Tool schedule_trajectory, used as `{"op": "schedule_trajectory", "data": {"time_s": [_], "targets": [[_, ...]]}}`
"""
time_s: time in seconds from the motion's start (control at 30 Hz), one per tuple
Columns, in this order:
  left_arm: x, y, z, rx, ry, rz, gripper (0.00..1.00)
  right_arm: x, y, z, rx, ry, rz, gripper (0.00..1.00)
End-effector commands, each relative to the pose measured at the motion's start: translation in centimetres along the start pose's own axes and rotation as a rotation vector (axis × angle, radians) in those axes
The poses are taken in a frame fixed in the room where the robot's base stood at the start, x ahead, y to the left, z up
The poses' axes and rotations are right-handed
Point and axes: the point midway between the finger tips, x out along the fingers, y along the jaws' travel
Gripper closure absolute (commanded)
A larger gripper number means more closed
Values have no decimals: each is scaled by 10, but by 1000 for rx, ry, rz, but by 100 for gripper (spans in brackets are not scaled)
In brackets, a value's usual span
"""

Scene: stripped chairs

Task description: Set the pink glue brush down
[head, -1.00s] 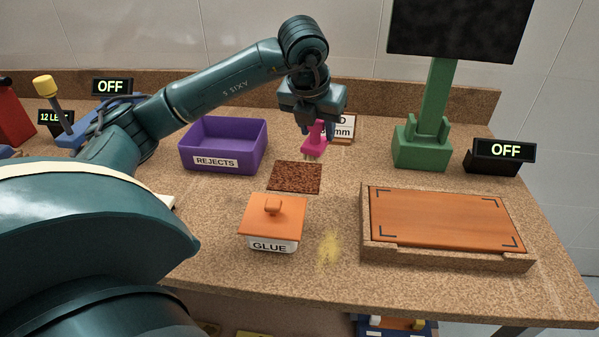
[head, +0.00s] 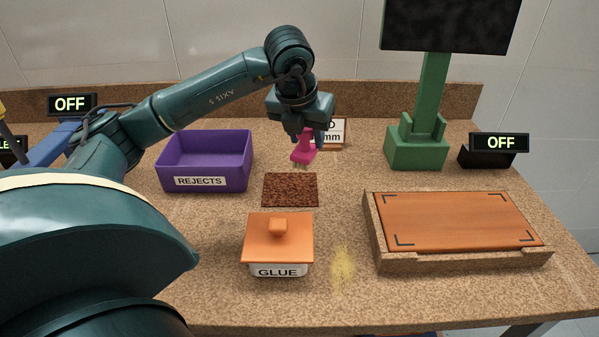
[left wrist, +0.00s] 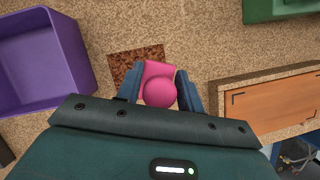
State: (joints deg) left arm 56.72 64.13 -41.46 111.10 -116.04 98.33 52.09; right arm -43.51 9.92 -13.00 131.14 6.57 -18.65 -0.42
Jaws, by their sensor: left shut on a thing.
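The pink glue brush (head: 304,149) is held bristles down in my left gripper (head: 304,136), above the worktop behind the dark brown mat (head: 290,190). In the left wrist view the pink brush (left wrist: 159,86) sits between the two fingers of the gripper (left wrist: 160,92), which are shut on it. The brown mat (left wrist: 125,62) shows partly behind it there. The bristle tips look just clear of the surface, though I cannot tell the exact gap. My right gripper is not in view.
A purple REJECTS bin (head: 205,161) stands left of the mat. A GLUE pot (head: 278,245) with an orange lid is in front, beside a yellow smear (head: 342,268). A wooden tray (head: 372,230) is at right, a green stand (head: 415,156) behind. A small sign (head: 331,134) stands behind the brush.

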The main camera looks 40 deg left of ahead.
Motion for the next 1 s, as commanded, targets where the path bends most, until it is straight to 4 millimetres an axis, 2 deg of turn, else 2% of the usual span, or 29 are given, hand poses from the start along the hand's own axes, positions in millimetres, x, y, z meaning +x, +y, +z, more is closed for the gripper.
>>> {"op": "schedule_trajectory", "data": {"time_s": [0.1, 0.33, 0.5, 0.9, 0.93, 1.0], "targets": [[20, 1, -9, -1, 2, 3, 87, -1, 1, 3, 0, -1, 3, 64], [36, 1, -15, -1, 0, 2, 87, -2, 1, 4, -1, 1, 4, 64], [59, 0, -25, 0, 1, 2, 87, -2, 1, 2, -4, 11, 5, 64], [67, 0, -27, -1, -2, 1, 87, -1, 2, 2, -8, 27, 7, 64], [66, 0, -27, -1, -1, 1, 61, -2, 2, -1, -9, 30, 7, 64], [65, 0, -27, -1, -1, 1, 55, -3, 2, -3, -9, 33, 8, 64]]}}
